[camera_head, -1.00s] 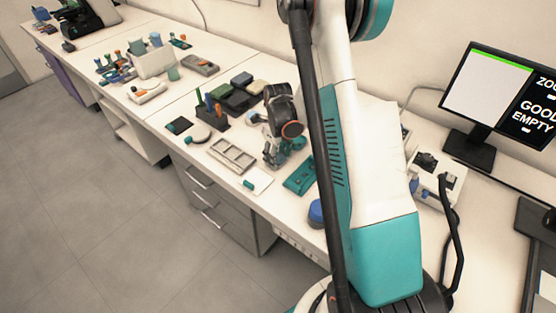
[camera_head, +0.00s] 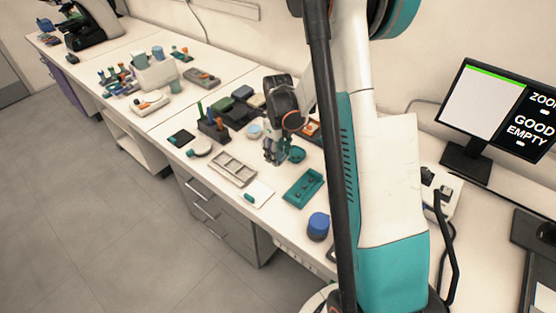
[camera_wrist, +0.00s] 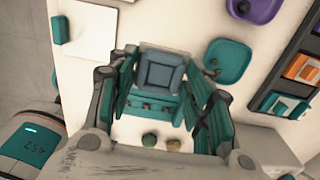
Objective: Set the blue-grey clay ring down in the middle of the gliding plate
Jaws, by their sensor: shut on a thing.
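My gripper (camera_wrist: 160,100) has teal fingers and points down over the bench. In the wrist view a blue-grey, square-looking piece (camera_wrist: 160,72) sits between the fingers. It is probably the clay ring, and my gripper is shut on it. Whether it has a hole cannot be told. In the head view my gripper (camera_head: 274,155) is above the bench, just left of a small teal dish (camera_head: 296,154); the held piece is too small to make out there. I cannot tell which thing is the gliding plate.
A teal tray (camera_head: 303,187) and a blue-lidded jar (camera_head: 318,226) are to the front right. In the wrist view a teal dish (camera_wrist: 228,60) and a purple dish (camera_wrist: 258,10) are to the right.

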